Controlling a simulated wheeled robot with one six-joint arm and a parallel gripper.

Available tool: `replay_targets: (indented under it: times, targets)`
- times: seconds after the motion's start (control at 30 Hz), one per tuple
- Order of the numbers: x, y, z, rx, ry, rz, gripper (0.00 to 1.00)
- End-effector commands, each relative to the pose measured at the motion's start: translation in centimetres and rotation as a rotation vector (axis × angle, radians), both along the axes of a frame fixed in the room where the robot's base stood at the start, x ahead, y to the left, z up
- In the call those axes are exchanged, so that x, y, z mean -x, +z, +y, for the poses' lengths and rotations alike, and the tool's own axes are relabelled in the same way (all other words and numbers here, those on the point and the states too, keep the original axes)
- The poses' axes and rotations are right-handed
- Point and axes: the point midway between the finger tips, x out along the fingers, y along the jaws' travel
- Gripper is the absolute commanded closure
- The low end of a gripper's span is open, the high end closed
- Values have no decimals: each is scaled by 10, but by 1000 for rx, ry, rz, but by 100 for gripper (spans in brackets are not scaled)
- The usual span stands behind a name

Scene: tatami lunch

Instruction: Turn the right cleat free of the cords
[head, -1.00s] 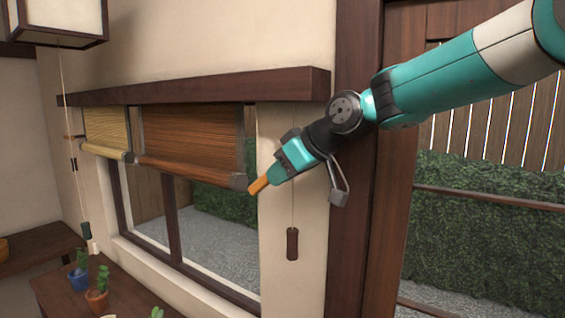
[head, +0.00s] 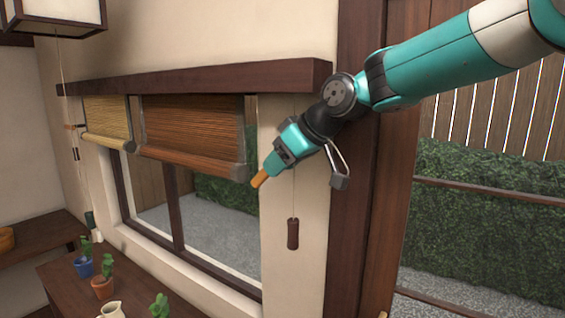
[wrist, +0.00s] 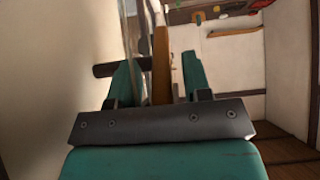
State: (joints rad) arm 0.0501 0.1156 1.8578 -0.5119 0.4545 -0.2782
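My gripper (head: 267,172) is beside the right window, in front of the pale wall strip. An orange-brown wooden bar, seemingly the right cleat (head: 260,180), sticks out past its fingertips. In the wrist view the cleat (wrist: 161,65) lies between the two teal fingers, with a narrow gap visible on each side, so the fingers look open around it. Pale cord strands (wrist: 132,40) run just left of it in that view. In the head view a thin cord hangs behind the gripper to a dark tassel (head: 292,233). The cords' wraps on the cleat are hidden.
The brown right blind (head: 195,135) and yellow left blind (head: 108,118) hang partly lowered under a dark beam (head: 200,78). A left cleat (head: 72,127) is on the far wall. Potted plants (head: 103,285) and a white jug (head: 112,310) stand on the low table below.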

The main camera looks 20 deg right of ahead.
Motion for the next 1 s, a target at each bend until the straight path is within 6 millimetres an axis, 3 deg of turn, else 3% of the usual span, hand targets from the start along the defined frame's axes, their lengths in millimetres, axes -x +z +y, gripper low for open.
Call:
replay_targets:
  times: [0.17,0.37,0.47,0.7,1.0]
  targets:
    - [1,1,-1,0,0,0,55]
    - [16,17,-13,1,-3,-6,55]
    - [29,34,-23,2,-4,-9,55]
    - [81,31,-61,2,-9,-3,55]
    - [118,34,-88,1,-4,1,55]
